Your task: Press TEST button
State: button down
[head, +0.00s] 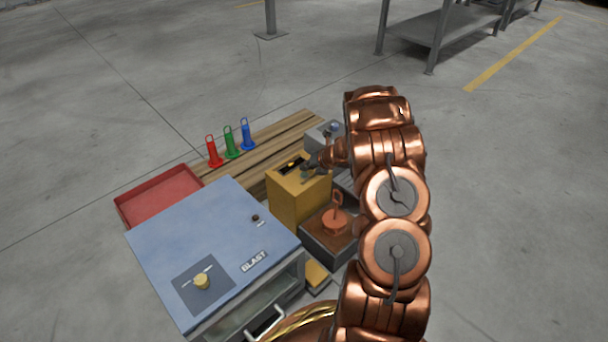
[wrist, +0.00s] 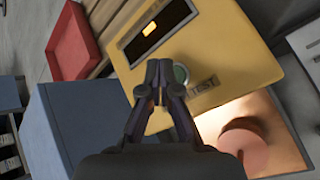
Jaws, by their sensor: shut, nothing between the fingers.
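A yellow box (head: 294,204) stands on the wooden pallet, and its top fills much of the wrist view (wrist: 232,45). In the wrist view a dark display (wrist: 150,33) with an orange lit patch is on that top. A round green button (wrist: 181,74) sits beside a small label plate (wrist: 202,86), whose text I cannot read. My gripper (wrist: 159,72) is shut and empty, with its fingertips over the box top just left of the button and partly covering it. I cannot tell whether they touch. In the head view my gripper (head: 309,170) is at the box's top.
A blue cabinet (head: 205,245) marked BLAST, with a yellow knob (head: 202,281) and a small black button (head: 255,217), stands in front. A red tray (head: 160,196) and red, green and blue hooked pieces (head: 231,143) are left. An orange round handled part (head: 335,222) sits right.

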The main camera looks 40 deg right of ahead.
aim_at(306, 174)
jog(key=shift+f, duration=0.1)
jog(key=shift+f+b, duration=0.35)
jog(key=shift+b, duration=0.05)
jog(key=shift+f+b, duration=0.3)
jog(key=shift+f, duration=0.05)
dwell(0.9)
dwell(0.3)
jog(key=shift+r+p, duration=0.45)
jog(key=shift+r, duration=0.35)
jog(key=shift+r, duration=0.1)
jog(key=shift+r+p, duration=1.65)
jog(key=shift+r, duration=0.8)
